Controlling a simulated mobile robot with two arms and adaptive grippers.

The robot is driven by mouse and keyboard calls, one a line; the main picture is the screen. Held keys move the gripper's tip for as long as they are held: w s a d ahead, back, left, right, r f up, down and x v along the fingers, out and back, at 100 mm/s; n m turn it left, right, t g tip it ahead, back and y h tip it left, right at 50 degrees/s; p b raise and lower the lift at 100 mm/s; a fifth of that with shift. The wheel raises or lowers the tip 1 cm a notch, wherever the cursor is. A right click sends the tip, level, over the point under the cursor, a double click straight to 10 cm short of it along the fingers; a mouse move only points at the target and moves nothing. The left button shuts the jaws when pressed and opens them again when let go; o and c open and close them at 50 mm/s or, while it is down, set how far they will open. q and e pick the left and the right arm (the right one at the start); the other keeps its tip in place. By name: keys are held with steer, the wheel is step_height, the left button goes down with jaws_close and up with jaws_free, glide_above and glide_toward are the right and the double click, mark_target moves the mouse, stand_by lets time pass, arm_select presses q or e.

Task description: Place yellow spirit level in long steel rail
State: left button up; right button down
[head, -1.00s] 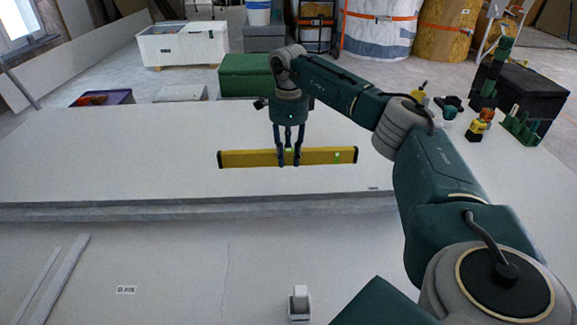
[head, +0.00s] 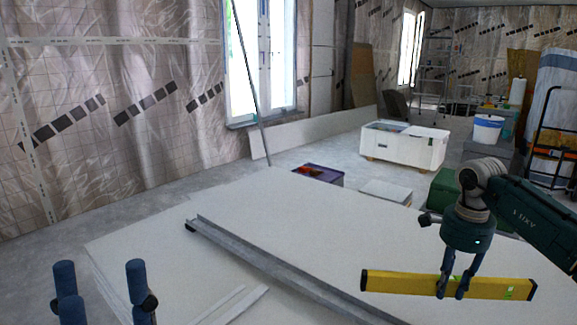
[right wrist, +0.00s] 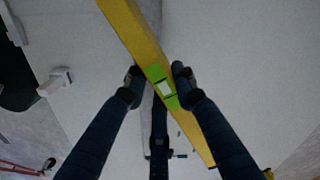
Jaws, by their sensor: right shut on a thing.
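The yellow spirit level (head: 392,282) is held roughly level at the lower right of the head view, in front of the white panel. My right gripper (head: 451,292) is shut on it near its middle. In the right wrist view the level (right wrist: 128,28) runs diagonally between the fingers (right wrist: 158,76), with its green vial at the grip. The long steel rail (head: 270,262) lies on the panel, running from the centre left down to the bottom edge; its near end is out of view. My left gripper (head: 101,280) is at the bottom left, fingers apart and empty.
The large white panel (head: 290,205) is mostly clear around the rail. Two thin pale strips (head: 235,305) lie left of the rail. Beyond the panel are a purple box (head: 318,174), a white crate (head: 403,147) and a green box (head: 443,190).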

mark_target(396, 290)
steer(key=a+n, duration=0.2)
steer(key=a, duration=0.2)
steer(key=s+a+n, duration=0.1)
steer(key=a+n, duration=0.1)
steer(key=a, duration=0.3)
steer(key=a+r+n, duration=0.1)
steer(key=a+n, duration=0.2)
steer(key=a, duration=0.1)
steer(key=shift+s+a, duration=0.35)
steer(key=s+a+n, duration=1.3)
steer(key=a, duration=0.4)
steer(key=s+r, duration=0.5)
steer(key=s, duration=0.1)
steer(key=shift+r, duration=0.2)
steer(key=shift+d, duration=0.1)
